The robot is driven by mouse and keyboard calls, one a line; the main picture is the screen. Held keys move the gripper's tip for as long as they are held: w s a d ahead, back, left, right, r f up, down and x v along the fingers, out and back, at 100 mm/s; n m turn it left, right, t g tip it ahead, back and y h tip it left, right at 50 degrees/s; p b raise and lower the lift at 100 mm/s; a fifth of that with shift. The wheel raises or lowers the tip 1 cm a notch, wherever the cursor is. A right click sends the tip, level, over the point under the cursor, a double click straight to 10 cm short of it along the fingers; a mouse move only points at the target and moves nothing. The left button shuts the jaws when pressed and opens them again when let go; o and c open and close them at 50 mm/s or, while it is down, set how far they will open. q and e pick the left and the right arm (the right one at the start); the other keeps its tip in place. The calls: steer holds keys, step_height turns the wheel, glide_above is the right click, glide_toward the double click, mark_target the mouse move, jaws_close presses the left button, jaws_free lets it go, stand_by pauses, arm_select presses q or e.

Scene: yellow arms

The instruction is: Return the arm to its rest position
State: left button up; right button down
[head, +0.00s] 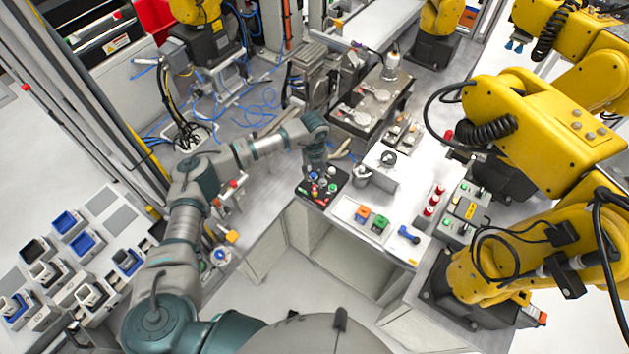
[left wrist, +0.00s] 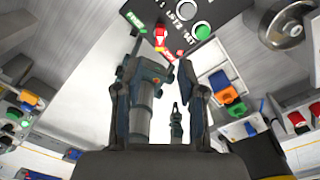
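My left arm (head: 187,217) comes in from the lower left of the head view and reaches across to the workbench. My left gripper (head: 315,168) points down over a black control box (head: 341,181) with coloured buttons. In the left wrist view the two fingers of the left gripper (left wrist: 160,78) stand apart, with a gap between their tips. I see no object held between them. Beyond the tips, the black control box (left wrist: 180,12) shows a red switch (left wrist: 160,38) and round buttons. My right gripper does not show.
Yellow robot arms (head: 545,120) fill the right side. The white bench (head: 395,200) carries red buttons (head: 431,205), orange and green blocks (head: 380,223) and a blue-handled part (head: 408,235). Trays of small parts (head: 60,265) stand at the lower left. Open floor (head: 290,280) lies below the bench.

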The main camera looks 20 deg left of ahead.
arm_select(q)
step_height(320, 180, up, 2)
steer(key=shift+r, duration=0.15)
stand_by(0.5)
